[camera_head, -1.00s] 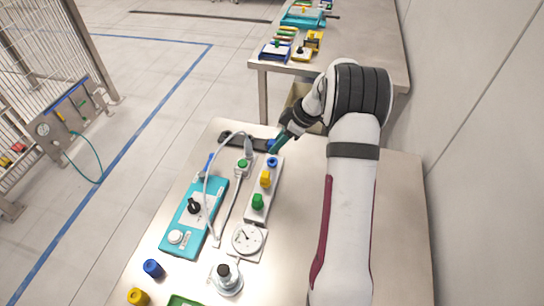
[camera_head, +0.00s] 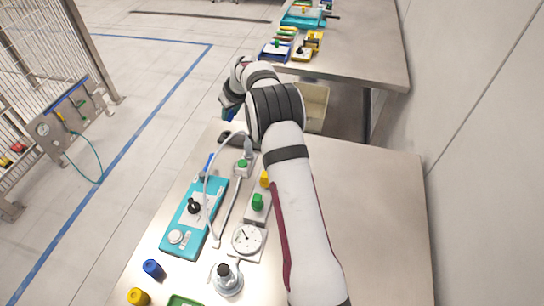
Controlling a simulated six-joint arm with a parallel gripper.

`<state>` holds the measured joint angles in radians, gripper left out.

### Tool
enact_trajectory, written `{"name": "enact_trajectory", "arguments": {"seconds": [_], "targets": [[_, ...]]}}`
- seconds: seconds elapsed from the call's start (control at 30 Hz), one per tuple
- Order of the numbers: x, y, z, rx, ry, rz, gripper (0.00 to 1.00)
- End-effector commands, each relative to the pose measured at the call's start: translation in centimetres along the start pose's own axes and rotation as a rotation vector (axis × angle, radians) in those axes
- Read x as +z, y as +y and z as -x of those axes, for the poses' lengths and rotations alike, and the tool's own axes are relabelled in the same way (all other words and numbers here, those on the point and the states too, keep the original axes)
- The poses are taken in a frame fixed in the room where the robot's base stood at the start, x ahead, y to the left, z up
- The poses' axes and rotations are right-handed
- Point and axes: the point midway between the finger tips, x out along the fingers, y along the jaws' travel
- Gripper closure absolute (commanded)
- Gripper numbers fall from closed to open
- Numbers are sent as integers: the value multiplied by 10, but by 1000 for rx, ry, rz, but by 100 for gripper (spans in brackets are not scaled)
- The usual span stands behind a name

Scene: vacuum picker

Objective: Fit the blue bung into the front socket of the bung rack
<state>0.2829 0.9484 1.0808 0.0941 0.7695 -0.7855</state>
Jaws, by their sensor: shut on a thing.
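My gripper (camera_head: 230,108) is high at the table's far left corner, partly turned away behind my wrist. It is shut on a small blue thing (camera_head: 228,114), which looks like the blue bung; its shape is mostly hidden. A white strip (camera_head: 250,217) carries a yellow piece (camera_head: 265,179) and a green piece (camera_head: 258,202); my arm hides its far end. I cannot tell whether this strip is the bung rack, nor see an empty socket. Another blue bung-like piece (camera_head: 153,269) stands at the table's near left.
A teal box (camera_head: 180,222) with a black knob and a pale looped cable lies left of the strip. A dial gauge (camera_head: 246,239), a flask-like thing (camera_head: 227,280), a yellow piece (camera_head: 138,297) and a green tray (camera_head: 185,300) are nearer. The table's right side is clear.

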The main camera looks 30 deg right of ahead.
Motion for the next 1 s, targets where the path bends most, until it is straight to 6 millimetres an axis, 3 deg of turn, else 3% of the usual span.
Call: {"name": "enact_trajectory", "arguments": {"seconds": [0.13,0.43,0.77,0.8,0.93,1.0], "targets": [[-24,-8,-11,48,0,-84,100],[2,-7,-55,49,-4,-94,100],[6,-7,-62,49,-2,-94,100],[6,-7,-62,49,-2,-94,73],[6,-7,-62,49,-2,-94,96],[6,-7,-62,49,-2,-94,100]]}}
